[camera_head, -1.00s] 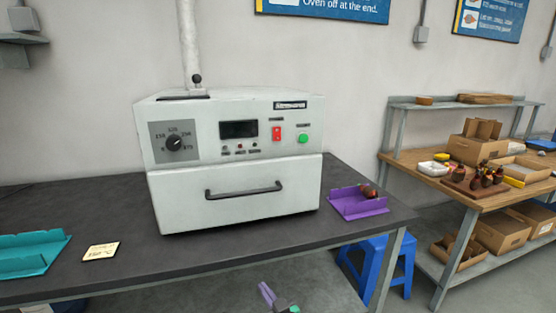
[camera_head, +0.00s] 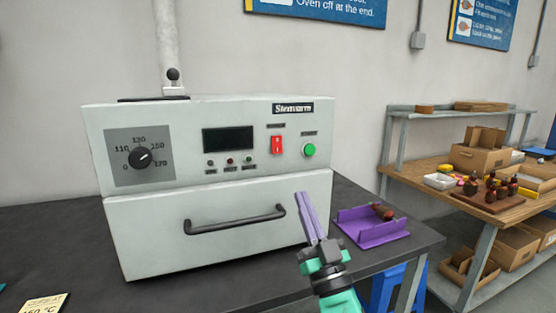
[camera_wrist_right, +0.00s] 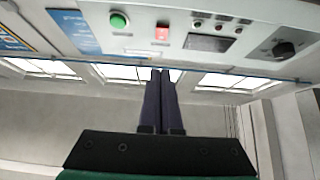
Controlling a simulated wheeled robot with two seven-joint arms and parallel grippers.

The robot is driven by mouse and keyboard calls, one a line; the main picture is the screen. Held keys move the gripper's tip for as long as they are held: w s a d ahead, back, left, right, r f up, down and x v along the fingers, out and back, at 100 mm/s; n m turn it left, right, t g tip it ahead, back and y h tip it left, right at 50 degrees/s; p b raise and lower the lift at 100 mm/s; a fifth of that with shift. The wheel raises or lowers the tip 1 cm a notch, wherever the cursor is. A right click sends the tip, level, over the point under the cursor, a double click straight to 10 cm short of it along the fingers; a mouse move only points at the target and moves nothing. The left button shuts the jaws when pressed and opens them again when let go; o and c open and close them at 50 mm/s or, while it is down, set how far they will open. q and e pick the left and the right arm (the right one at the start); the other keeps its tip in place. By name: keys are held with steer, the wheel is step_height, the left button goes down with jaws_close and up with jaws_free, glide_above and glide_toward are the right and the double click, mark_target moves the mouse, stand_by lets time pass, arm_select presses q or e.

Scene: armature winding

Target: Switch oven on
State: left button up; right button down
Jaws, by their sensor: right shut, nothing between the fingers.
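The white oven (camera_head: 150,235) stands on the dark bench with its drawer door shut. Its front has a black dial (camera_head: 140,158), a dark display (camera_head: 228,140), a red switch (camera_head: 277,145) and a green button (camera_head: 309,150). The display looks blank. My right gripper (camera_head: 301,196) is shut and empty, in front of the oven's lower right front, below the green button and apart from the switch. In the right wrist view the gripper (camera_wrist_right: 161,72) points up towards the panel, with the red switch (camera_wrist_right: 162,33) and green button (camera_wrist_right: 119,20) beyond its tips. My left gripper is not in view.
A purple tray (camera_head: 375,235) holding a part sits on the bench right of the oven. A card (camera_head: 42,304) lies at the lower left. The oven handle (camera_head: 235,221) juts out left of my gripper. A shelf unit with boxes stands at the right.

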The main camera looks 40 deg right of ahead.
mark_target(278, 146)
steer(key=p+x, duration=0.1)
steer(key=x, duration=0.3)
steer(key=w+f+p+x, duration=0.1)
steer(key=p+x, duration=0.1)
steer(key=x, duration=0.2)
steer(key=p+x, duration=0.1)
steer(key=x, duration=0.3)
steer(key=shift+w+d+f, duration=0.25)
steer(key=shift+d+f, duration=0.05)
steer(key=shift+f, duration=0.05)
steer(key=shift+w+d+f, duration=0.1)
steer(key=shift+w, duration=0.3)
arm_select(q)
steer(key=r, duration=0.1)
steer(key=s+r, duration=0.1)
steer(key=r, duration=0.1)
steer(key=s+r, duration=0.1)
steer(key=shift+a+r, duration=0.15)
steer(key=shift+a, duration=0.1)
